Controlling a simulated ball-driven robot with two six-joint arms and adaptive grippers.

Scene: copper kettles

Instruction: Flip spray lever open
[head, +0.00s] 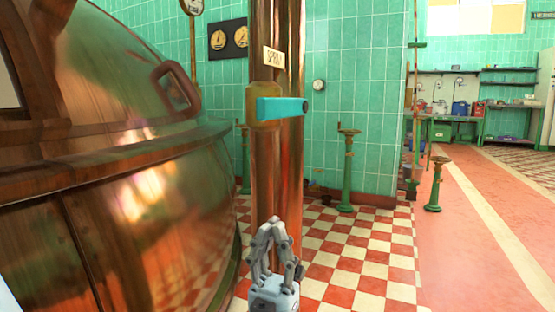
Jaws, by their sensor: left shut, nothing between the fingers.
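A turquoise lever (281,107) sits on a brass-coloured valve block on a vertical copper pipe (266,180). The lever lies about level, pointing right. A small sign reading "SPRAY" (273,57) is fixed to the pipe above it. My left gripper (272,224) is low in the middle of the head view, in front of the pipe and well below the lever. Its fingers are closed together with nothing between them, and it appears clear of the lever. My right gripper is not in view.
A large copper kettle (165,215) fills the left side. Green posts (347,170) stand on the checkered floor (345,260) behind the pipe. Gauges (229,37) hang on the tiled wall. Green workbenches stand far right. Open red floor lies to the right.

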